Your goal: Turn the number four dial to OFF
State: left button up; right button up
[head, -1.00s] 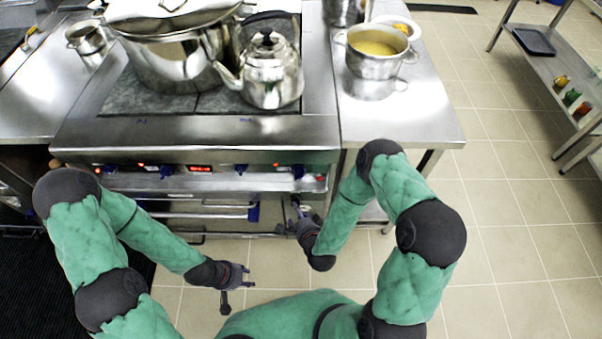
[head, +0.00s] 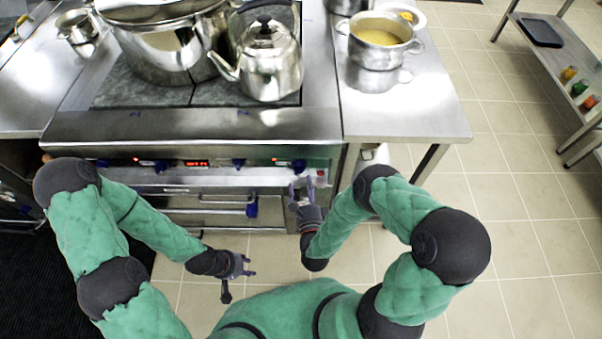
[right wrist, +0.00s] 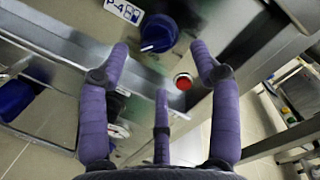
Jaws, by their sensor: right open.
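The number four dial is a blue knob (right wrist: 158,33) beside a P-4 label (right wrist: 122,10) in the right wrist view. A pale mark shows on its lower left edge; I cannot read its setting. In the head view this dial (head: 298,165) is at the right end of the stove's front panel. My right gripper (head: 302,188) is just below and in front of it, open and empty. In the right wrist view its fingers (right wrist: 160,62) are spread, with the dial beyond them, apart from it. My left gripper (head: 245,267) is open and empty, low over the floor.
A red button (right wrist: 183,81) sits near the dial. Other blue dials (head: 239,163) line the panel, with an oven handle (head: 215,198) below. A kettle (head: 268,62) and a stockpot (head: 170,50) stand on the stove. A soup pot (head: 380,40) is on the right counter.

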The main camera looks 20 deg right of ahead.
aim_at(301, 172)
jog(key=shift+w+d+b, duration=0.2)
jog(key=shift+w+b, duration=0.15)
jog(key=shift+w, duration=1.15)
jog(key=shift+w+d+b, duration=0.2)
jog(key=shift+w+b, duration=0.15)
jog(key=shift+w, duration=1.1)
jog(key=c, duration=1.1)
